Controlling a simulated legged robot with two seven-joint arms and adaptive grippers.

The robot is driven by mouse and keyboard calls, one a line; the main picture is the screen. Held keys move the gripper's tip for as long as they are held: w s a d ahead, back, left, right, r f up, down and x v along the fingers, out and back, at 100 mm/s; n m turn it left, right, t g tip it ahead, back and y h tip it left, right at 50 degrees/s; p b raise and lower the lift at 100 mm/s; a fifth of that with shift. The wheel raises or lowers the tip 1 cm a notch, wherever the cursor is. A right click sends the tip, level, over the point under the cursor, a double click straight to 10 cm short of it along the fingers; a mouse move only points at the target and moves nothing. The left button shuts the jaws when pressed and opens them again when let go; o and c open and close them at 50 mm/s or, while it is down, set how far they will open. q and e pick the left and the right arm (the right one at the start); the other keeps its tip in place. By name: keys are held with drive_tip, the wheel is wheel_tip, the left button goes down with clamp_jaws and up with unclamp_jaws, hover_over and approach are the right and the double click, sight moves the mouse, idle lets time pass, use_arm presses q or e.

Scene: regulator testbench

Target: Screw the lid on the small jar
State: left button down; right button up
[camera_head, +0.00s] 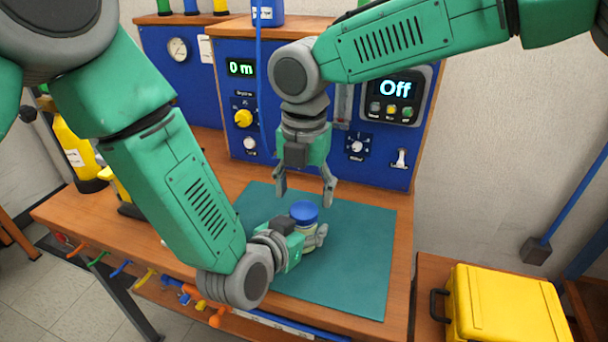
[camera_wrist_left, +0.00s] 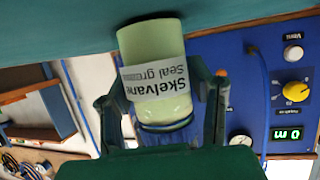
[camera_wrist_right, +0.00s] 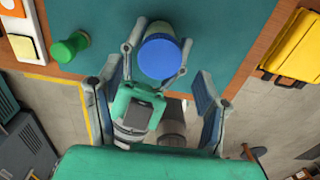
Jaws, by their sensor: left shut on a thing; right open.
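The small jar (camera_wrist_left: 155,55) is pale green with a white label reading "Skelvane Seal grease". It stands upright on the teal mat (camera_head: 350,270). A blue lid (camera_head: 304,211) sits on its top; I cannot tell how tight it is. My left gripper (camera_head: 308,238) is shut around the jar's side, below the lid; its fingers flank the jar in the left wrist view (camera_wrist_left: 163,95). My right gripper (camera_head: 304,190) is open and empty, pointing down above the lid. In the right wrist view the lid (camera_wrist_right: 160,57) shows between its spread fingers.
A blue testbench panel (camera_head: 260,165) with knobs and displays stands behind the mat. A green object (camera_wrist_right: 70,47) lies left of the mat's middle in the right wrist view. A yellow case (camera_head: 505,305) is at lower right. The mat's right side is clear.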

sight(303, 209)
drive_tip(key=shift+f, duration=2.1)
drive_tip(key=c, duration=1.2)
drive_tip(key=m, duration=0.9)
drive_tip(key=shift+m, duration=0.3)
drive_tip(key=m, duration=0.9)
drive_tip(key=shift+a+m, duration=0.1)
drive_tip(key=shift+m, duration=0.3)
